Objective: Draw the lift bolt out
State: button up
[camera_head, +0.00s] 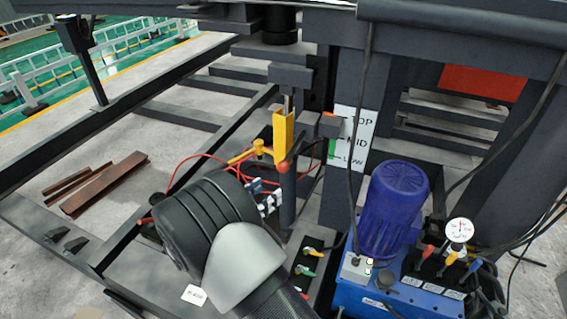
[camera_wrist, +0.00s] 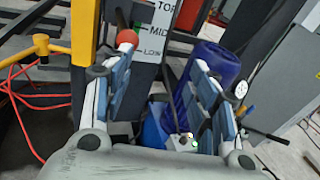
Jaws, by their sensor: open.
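A yellow upright bracket (camera_head: 284,138) stands on the dark post, left of the TOP/MID/LOW sign (camera_head: 354,137). A yellow bar handle (camera_head: 250,154) reaches left from it, and a red ball knob (camera_head: 283,168) sits at its lower end. Which of these parts is the lift bolt I cannot tell for sure. In the wrist view the yellow bracket (camera_wrist: 85,30) and handle (camera_wrist: 42,48) are left of my jaws, and the red knob (camera_wrist: 127,38) is just beyond the left finger's tip. My gripper (camera_wrist: 163,72) is open and holds nothing; its fingers (camera_head: 268,201) are below the knob.
A blue motor (camera_head: 394,205) on a blue power unit with a gauge (camera_head: 459,230) and levers stands at the right. Red hoses (camera_head: 205,157) loop behind my gripper. Dark beams and the post crowd the area; rusty bars (camera_head: 105,185) lie on the floor at left.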

aim_at(280, 171)
jog(key=a+f+n+t+y, duration=0.1)
jog(key=a+f+n+t, duration=0.1)
jog(key=a+f+n, duration=0.15)
jog(key=shift+m, duration=0.25)
jog(key=b+x, duration=0.1)
jog(key=x, duration=0.4)
jog(key=b+x, duration=0.1)
jog(key=x, duration=0.5)
jog(key=b+x, duration=0.1)
jog(key=x, duration=0.4)
jog(key=shift+w+a+r+b, duration=0.15)
jog(key=shift+w+r+b, duration=0.2)
jog(key=shift+w, duration=0.15)
jog(key=shift+c, duration=0.5)
grip_shut()
